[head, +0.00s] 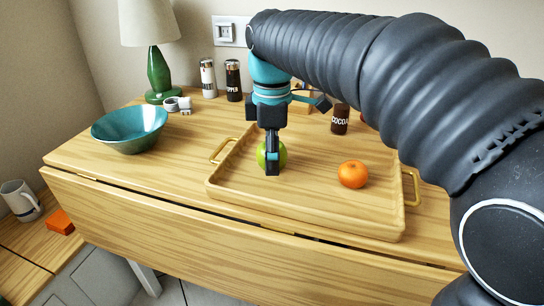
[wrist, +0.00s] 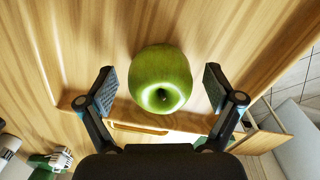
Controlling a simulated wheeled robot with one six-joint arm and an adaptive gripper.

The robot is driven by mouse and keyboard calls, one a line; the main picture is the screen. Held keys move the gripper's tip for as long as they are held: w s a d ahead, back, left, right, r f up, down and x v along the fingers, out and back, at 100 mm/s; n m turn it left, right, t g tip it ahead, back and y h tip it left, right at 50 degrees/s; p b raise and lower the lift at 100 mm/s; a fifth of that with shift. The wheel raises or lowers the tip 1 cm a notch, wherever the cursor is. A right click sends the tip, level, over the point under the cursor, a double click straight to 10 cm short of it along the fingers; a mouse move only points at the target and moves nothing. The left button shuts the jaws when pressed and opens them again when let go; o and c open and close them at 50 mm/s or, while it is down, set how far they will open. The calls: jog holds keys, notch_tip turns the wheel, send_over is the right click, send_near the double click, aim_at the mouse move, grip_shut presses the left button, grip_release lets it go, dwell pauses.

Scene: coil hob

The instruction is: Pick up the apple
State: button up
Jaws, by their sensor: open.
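A green apple (wrist: 160,72) sits between the two spread fingers of my gripper (wrist: 158,92) in the wrist view, with a gap on each side. In the head view the apple (head: 262,156) stands in the left part of a wooden tray (head: 330,216), partly hidden behind my gripper (head: 272,168). My gripper points down over the apple and is open and empty.
An orange (head: 353,174) lies in the tray to the right of the apple. A dark cocoa jar (head: 340,119) stands behind it. A teal bowl (head: 131,128), a green lamp (head: 158,72) and two shakers (head: 233,80) stand to the left. The tray's front middle is clear.

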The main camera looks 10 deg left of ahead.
jog(key=c, duration=1.3)
jog(key=shift+o, duration=0.2)
jog(key=shift+r, duration=0.15)
